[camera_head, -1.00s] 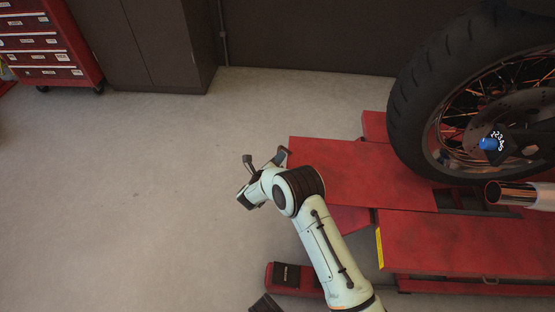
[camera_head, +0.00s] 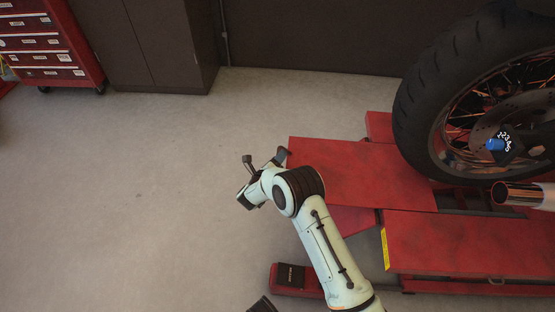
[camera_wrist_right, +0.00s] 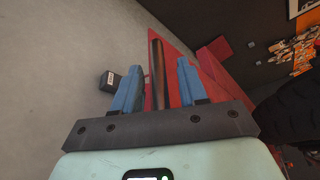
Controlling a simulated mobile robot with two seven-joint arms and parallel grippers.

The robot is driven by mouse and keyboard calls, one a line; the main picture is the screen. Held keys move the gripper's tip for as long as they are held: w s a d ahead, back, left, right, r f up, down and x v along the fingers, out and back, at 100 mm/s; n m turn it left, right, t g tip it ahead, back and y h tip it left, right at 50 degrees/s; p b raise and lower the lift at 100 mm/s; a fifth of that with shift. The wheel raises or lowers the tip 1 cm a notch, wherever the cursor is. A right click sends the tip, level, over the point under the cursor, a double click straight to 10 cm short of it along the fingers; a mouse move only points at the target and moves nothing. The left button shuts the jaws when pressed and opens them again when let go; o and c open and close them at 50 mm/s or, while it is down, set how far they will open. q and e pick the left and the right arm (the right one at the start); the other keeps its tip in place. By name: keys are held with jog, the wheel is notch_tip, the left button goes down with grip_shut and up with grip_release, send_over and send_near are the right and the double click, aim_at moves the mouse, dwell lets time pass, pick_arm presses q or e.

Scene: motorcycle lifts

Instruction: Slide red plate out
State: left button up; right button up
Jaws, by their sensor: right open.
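The red plate (camera_head: 360,172) is a flat panel at the left end of the red motorcycle lift (camera_head: 470,240), below the rear wheel. Its left end juts out over the floor. My right gripper (camera_head: 265,160) is at the plate's left end, with its fingers spread. In the right wrist view, the two blue fingers of the right gripper (camera_wrist_right: 159,75) stand apart on either side of a dark edge of the red plate (camera_wrist_right: 178,70). I cannot tell whether either finger touches it.
The motorcycle's rear wheel (camera_head: 470,110) and exhaust pipe (camera_head: 520,195) are above the lift on the right. A red foot with a black pad (camera_head: 290,276) lies low at the front. A dark cabinet (camera_head: 165,45) and red tool chest (camera_head: 50,45) stand behind. The left floor is clear.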

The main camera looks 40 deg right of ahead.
jog(key=shift+a, duration=0.1)
pick_arm(q)
jog(key=w+r+t+p, duration=0.2)
jog(key=w+r+p, duration=0.1)
jog(key=w, duration=0.3)
jog(key=shift+w+d+r+t, duration=0.35)
jog(key=shift+d+r, duration=0.1)
jog(key=shift+r, duration=0.3)
pick_arm(e)
jog(key=v, duration=1.3)
jog(key=shift+a+r, duration=0.1)
jog(key=shift+a, duration=0.05)
